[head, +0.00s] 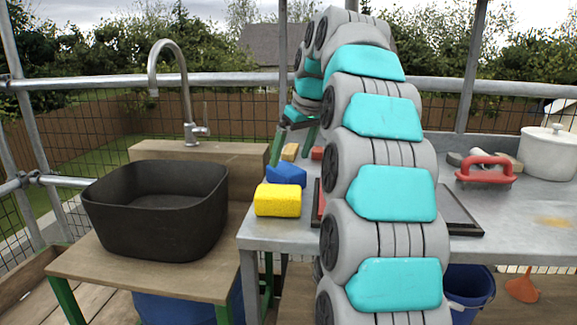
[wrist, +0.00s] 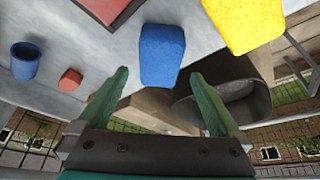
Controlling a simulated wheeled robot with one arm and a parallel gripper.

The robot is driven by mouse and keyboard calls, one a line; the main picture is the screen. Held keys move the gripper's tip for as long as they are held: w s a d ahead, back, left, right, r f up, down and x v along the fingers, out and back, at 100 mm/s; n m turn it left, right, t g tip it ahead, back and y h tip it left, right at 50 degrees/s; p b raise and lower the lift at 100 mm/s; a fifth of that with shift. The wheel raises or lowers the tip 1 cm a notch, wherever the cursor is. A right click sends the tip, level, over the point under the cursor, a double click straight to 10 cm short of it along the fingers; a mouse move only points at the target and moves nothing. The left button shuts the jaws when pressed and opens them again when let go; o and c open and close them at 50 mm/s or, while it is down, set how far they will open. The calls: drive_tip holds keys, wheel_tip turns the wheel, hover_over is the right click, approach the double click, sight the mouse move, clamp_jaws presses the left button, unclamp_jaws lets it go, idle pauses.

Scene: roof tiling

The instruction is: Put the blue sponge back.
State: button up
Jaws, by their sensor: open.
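The blue sponge (head: 286,174) lies on the grey metal table near its left edge, just behind the yellow sponge (head: 278,201). In the wrist view the blue sponge (wrist: 162,54) appears ahead of the fingers, in line with the gap between them. My gripper (wrist: 160,76) is open and empty, its two green fingers spread wide. In the head view it is at the far side of the sponge, partly hidden by my arm. I cannot tell the exact gap between fingertips and sponge. The yellow sponge also shows in the wrist view (wrist: 246,22).
A black basin (head: 158,210) stands on the wooden bench at left, by a tap (head: 190,100). A red block (wrist: 70,79), a blue cup (wrist: 25,60) and a dark-framed tray (head: 462,212) are on the table. A red-handled tool (head: 486,168) and white pot (head: 548,153) stand right.

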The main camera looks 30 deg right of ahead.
drive_tip(key=v, duration=0.3)
drive_tip(key=shift+r, duration=0.3)
drive_tip(key=shift+p+v, duration=0.95)
drive_tip(key=shift+v, duration=0.25)
drive_tip(key=shift+s+f, duration=0.1)
